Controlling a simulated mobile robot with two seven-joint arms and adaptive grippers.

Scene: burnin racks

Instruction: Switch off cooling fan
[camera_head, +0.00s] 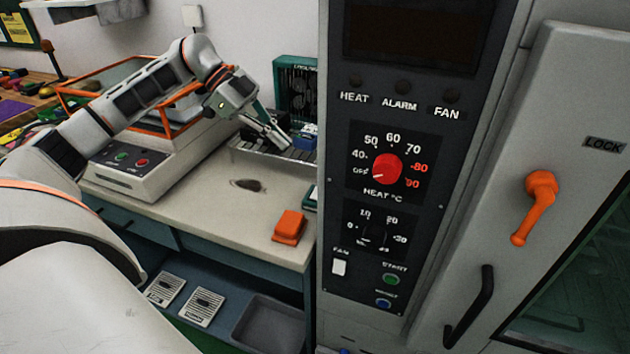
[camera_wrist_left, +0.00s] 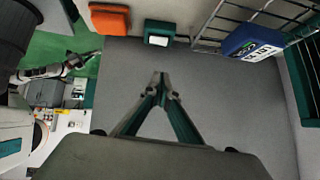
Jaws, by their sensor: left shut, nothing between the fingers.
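A dark green framed unit (camera_head: 296,88) with dark round grilles, which looks like the cooling fan, stands at the back of the bench against the wall. Its label is too small to read surely, and its lower part is partly hidden. My left gripper (camera_head: 283,143) is shut and empty, in front of this unit, over the wire rack by a blue box. In the left wrist view its fingertips (camera_wrist_left: 161,78) meet over bare grey surface. What looks like my right gripper (camera_wrist_left: 84,60) shows small at the left there; its fingers are unclear.
A wire rack (camera_wrist_left: 213,20) holds a blue labelled box (camera_wrist_left: 253,42). An orange box (camera_head: 289,227) lies near the bench's front edge. The oven panel (camera_head: 338,190) with a red heat knob (camera_head: 387,168) and white FAN rocker (camera_head: 338,267) stands close on the right. A control box (camera_head: 128,167) stands left.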

